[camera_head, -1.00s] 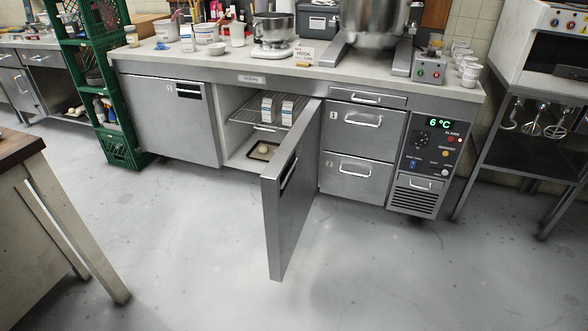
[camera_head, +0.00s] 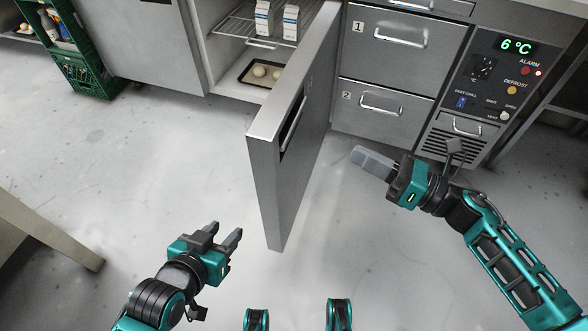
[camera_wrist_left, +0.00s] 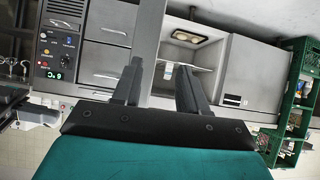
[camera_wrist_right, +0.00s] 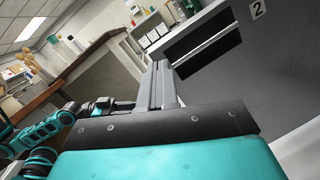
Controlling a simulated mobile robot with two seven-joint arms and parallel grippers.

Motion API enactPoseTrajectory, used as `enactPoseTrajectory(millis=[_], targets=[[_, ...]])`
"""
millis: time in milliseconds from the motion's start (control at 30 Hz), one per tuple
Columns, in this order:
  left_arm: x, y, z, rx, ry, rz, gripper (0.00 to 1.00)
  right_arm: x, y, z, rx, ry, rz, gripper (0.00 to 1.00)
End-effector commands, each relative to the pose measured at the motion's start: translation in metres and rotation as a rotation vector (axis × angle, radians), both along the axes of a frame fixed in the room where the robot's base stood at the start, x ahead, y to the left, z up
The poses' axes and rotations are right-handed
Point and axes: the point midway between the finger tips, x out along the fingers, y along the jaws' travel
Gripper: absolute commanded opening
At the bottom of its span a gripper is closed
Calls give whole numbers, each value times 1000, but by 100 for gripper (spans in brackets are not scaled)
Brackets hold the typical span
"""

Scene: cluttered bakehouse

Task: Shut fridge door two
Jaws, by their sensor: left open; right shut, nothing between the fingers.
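Fridge door two (camera_head: 312,120) is a grey steel door standing wide open, jutting out from the counter fridge toward me. Its outer face, with a recessed dark handle, faces right; its label 2 and handle show in the right wrist view (camera_wrist_right: 265,70). The open compartment (camera_head: 225,62) lies left of the door. My right gripper (camera_head: 358,156) is shut and empty, on the outer-face side, apart from the door. My left gripper (camera_head: 238,236) is open and empty, left of the door's free lower corner. Its two spread fingers show in the left wrist view (camera_wrist_left: 157,80).
Inside the compartment are a wire shelf with two cartons (camera_head: 277,20) and a dark tray (camera_head: 247,72) with dough balls. Shut drawers (camera_head: 385,105) and a control panel (camera_head: 490,80) stand to the right. A table (camera_head: 40,235) is at left. The floor around the door is clear.

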Motion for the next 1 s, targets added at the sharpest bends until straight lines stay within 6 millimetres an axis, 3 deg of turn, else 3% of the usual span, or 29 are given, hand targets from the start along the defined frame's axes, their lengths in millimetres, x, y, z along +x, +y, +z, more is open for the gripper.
enactPoseTrajectory(millis=[33,133,367,800,1000], targets=[[2,-2,-11,-3,-5,-5,43,-1,-1,-15,-88,-106,53,0],[4,-4,-12,-7,-12,-8,43,-5,-3,-24,-198,-254,133,0],[3,-5,-11,-11,-4,-10,43,-5,9,-26,-260,-348,183,0],[2,-5,-11,-12,-6,-10,43,20,95,-25,-254,-344,181,0],[1,-5,-14,-11,-4,-9,43,28,121,-26,-256,-343,179,0]])
